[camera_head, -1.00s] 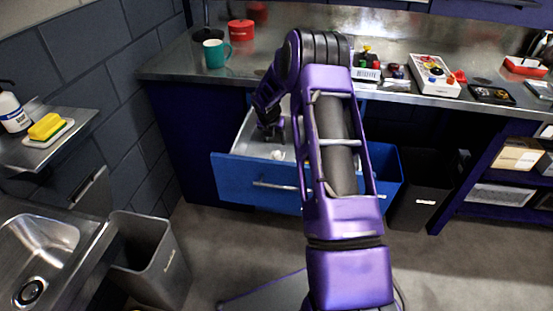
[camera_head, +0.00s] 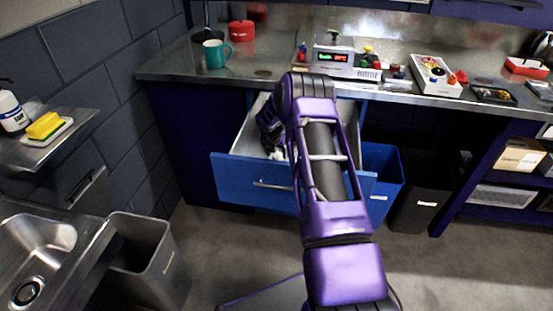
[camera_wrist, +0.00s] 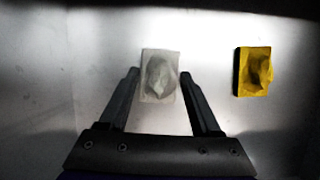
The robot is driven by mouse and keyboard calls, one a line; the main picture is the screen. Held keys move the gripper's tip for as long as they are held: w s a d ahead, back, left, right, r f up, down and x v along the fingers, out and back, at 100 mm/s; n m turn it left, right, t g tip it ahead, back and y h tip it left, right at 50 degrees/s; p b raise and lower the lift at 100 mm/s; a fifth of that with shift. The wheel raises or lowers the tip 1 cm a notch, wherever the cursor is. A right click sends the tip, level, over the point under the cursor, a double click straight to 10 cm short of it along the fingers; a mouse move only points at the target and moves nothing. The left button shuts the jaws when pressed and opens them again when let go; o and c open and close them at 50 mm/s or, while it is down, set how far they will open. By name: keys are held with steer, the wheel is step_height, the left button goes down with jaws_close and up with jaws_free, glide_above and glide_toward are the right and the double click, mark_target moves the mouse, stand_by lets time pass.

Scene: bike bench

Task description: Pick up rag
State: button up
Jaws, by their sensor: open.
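In the wrist view a pale grey, crumpled cloth-like piece (camera_wrist: 160,76), which looks like the rag, lies on the drawer floor. My gripper (camera_wrist: 160,90) is open, with one finger on each side of it in the picture. I cannot tell whether the fingers are level with it or still above it. A yellow crumpled piece with a dark side (camera_wrist: 254,71) lies to the right, outside the fingers. In the head view my gripper (camera_head: 272,146) is down inside the open blue drawer (camera_head: 240,172), partly hidden by my arm.
The drawer's pale walls (camera_wrist: 40,85) surround my gripper. The metal bench top (camera_head: 170,68) above carries a teal mug (camera_head: 214,55), a red container (camera_head: 241,31) and a device with a lit display (camera_head: 333,58). A blue bin (camera_head: 381,180) stands right of the drawer.

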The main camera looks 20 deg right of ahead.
jaws_close()
steer(key=shift+r, duration=0.1)
